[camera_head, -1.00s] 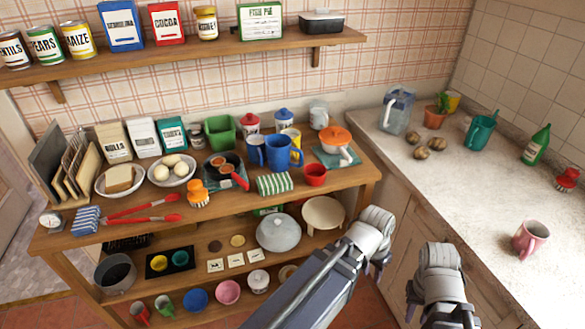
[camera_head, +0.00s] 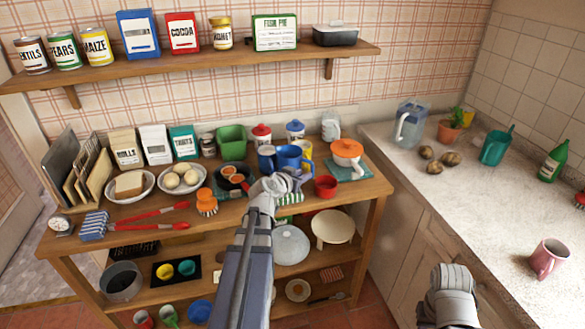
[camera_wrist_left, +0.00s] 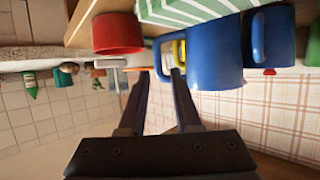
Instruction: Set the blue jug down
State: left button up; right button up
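The blue jug (camera_head: 290,156) stands upright on the top of the wooden shelf unit, beside a smaller blue mug (camera_head: 267,157). My left gripper (camera_head: 296,179) is in front of the jug, low on its near side. In the left wrist view, which is upside down, the jug (camera_wrist_left: 205,50) is close, with its handle near my left fingertips (camera_wrist_left: 160,76). The fingers are apart, and the handle seems to lie between them; I cannot tell if they touch it. My right arm is at the lower right, its fingers not clear.
A green striped cloth (camera_wrist_left: 190,10) and a red cup (camera_head: 326,187) are close to the left gripper. A frying pan (camera_head: 231,178) is to the left. The counter (camera_head: 480,195) has bare room in its middle.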

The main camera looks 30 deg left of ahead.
aim_at(312, 170)
pick_arm(q)
jog(key=shift+b+x, duration=0.5)
jog(key=shift+x, duration=0.75)
jog(key=shift+d+b+x, duration=0.1)
jog(key=shift+b+x, duration=0.35)
jog(key=shift+x, duration=0.95)
jog(key=shift+d+b+x, duration=0.15)
jog(key=shift+b+x, duration=0.25)
jog(key=shift+x, duration=0.95)
jog(key=shift+r, duration=0.1)
grip_shut()
